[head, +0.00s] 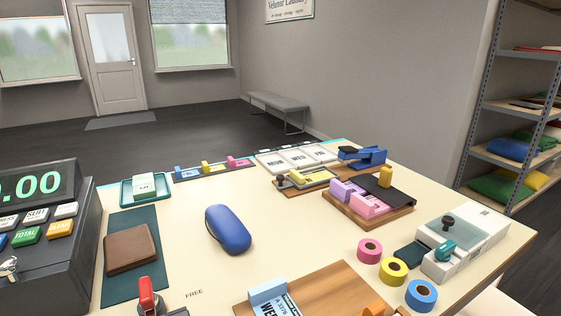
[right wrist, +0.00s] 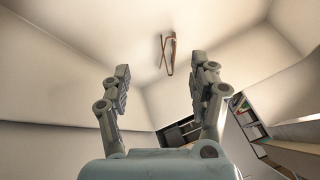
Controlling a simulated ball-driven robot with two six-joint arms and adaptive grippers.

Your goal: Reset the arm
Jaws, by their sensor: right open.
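My right gripper (right wrist: 162,88) shows in the right wrist view with its two fingers spread wide apart. Nothing is between the fingers. Behind them are pale ceiling and wall surfaces, so the gripper points away from the counter. In the head view neither of my grippers can be made out over the counter (head: 290,215). My left gripper is in neither view.
The counter holds a cash register (head: 38,220), a brown wallet (head: 130,250) on a dark mat, a blue case (head: 228,229), tape rolls (head: 393,270), a stamp board (head: 368,222) and a white box (head: 490,225). A shelf rack (head: 510,130) stands at right.

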